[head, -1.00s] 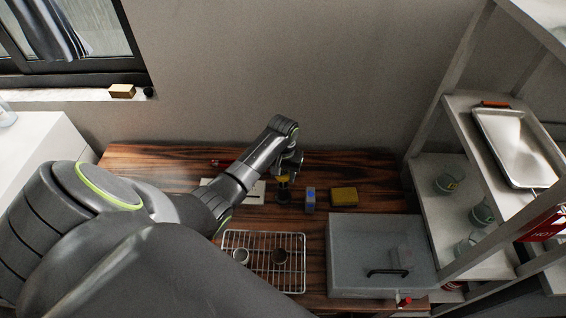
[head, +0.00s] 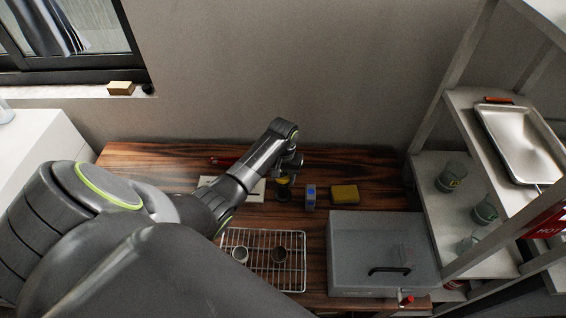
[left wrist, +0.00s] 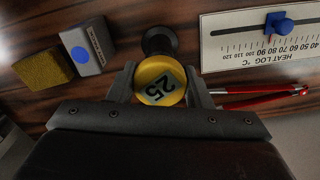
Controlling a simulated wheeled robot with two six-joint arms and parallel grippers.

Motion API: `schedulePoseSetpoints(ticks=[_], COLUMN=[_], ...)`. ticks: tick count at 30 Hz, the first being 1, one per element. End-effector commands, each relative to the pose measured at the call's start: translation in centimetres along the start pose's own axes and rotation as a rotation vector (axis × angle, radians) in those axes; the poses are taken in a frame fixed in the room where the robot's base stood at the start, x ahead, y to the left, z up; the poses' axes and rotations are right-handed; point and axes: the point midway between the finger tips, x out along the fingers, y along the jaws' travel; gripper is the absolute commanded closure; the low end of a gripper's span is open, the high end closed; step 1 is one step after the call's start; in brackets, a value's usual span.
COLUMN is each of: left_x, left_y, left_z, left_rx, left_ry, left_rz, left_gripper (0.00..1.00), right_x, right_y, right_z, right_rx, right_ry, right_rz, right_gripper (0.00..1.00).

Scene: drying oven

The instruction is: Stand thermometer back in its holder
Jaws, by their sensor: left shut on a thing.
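The thermometer shows its round yellow head with a "25" display (left wrist: 160,80) in the left wrist view. My left gripper (left wrist: 161,92) is shut on this head, with one finger on each side. In the head view my left gripper (head: 287,172) is over the back middle of the table, with the yellow head (head: 283,180) just below it. A dark round holder (left wrist: 159,40) shows right beside the head in the left wrist view. The thermometer's stem is hidden under its head, so I cannot tell whether it is inside the holder. My right gripper is not in view.
A blue-and-grey box (head: 310,196) and a yellow sponge-like block (head: 345,194) stand to the right. A wire rack (head: 262,262) with two small cups and a grey oven (head: 380,240) are in front.

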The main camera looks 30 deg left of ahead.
Motion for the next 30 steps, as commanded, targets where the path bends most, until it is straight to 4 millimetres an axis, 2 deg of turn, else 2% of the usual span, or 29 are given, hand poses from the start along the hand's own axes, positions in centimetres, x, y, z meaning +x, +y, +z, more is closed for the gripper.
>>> schedulePoseSetpoints(ticks=[5, 6, 12, 23, 26, 30], left_x=[0.5, 0.4, 0.4, -0.1, -1.3, -3.8], left_y=[0.0, 0.0, 0.0, 0.0, 0.0, 0.0], left_z=[0.0, 0.0, 0.0, -0.1, -0.1, -0.1], left_rx=[0.000, 0.000, 0.000, 0.000, -0.001, 0.001], left_ry=[0.000, 0.000, 0.000, 0.002, 0.004, 0.006], left_rz=[0.000, 0.000, 0.000, 0.000, 0.000, 0.001], left_gripper=[0.77, 0.52, 0.30, 0.30, 0.30, 0.30], right_x=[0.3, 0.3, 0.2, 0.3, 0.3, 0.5], right_y=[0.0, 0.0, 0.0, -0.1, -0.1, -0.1], right_z=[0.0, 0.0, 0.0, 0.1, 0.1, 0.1], right_rx=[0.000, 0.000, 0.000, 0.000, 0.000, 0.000], right_ry=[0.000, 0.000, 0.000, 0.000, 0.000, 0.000], right_rz=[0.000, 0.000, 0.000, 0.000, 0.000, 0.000], right_gripper=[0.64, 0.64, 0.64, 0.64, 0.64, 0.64])
